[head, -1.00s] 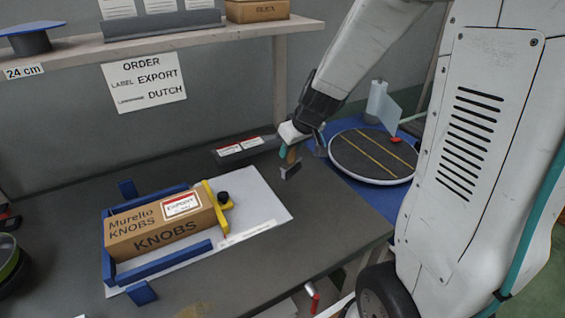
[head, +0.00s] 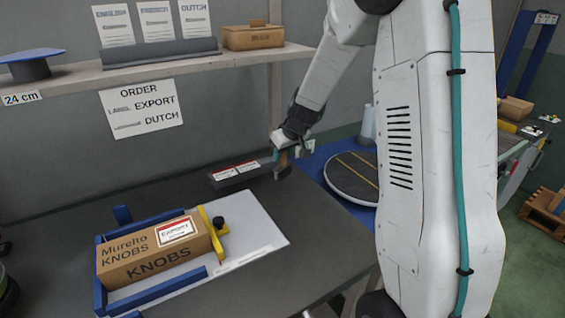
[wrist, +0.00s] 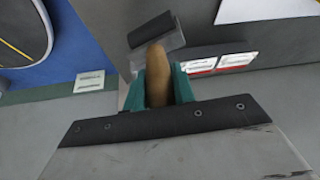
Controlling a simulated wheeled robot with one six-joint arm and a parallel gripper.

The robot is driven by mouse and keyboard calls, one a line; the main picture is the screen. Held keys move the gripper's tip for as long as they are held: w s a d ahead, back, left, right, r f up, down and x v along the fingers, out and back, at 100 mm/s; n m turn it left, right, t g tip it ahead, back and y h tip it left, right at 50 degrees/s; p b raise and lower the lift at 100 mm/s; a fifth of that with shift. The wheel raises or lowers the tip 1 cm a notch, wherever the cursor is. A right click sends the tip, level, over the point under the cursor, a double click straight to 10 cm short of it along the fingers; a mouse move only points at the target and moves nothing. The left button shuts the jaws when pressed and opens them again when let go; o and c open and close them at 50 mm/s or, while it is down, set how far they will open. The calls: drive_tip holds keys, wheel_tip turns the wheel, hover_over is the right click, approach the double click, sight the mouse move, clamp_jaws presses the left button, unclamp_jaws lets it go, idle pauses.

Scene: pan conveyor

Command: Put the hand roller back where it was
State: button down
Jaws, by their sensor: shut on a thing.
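My gripper (head: 281,155) is shut on the hand roller (head: 283,172) and holds it near the right end of the bench. In the wrist view the teal fingers (wrist: 158,88) grip both sides of its wooden handle (wrist: 157,75), and the dark roller head (wrist: 153,30) points away from the palm. In the head view the roller hangs below the fingers, just right of a dark label holder (head: 228,183). I cannot tell whether it touches the bench.
A brown Murelto KNOBS box (head: 150,262) with an export label lies in a blue jig with a yellow clamp (head: 211,235). The round turntable (head: 345,190) is on the right on blue. A shelf (head: 150,76) runs above. Grey bench (head: 290,240) is clear in front of the roller.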

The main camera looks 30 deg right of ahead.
sight(283, 162)
drive_tip(key=shift+f, duration=1.55)
drive_tip(key=shift+f, duration=0.15)
drive_tip(key=c, duration=1.1)
unclamp_jaws()
drive_tip(key=shift+c, duration=0.2)
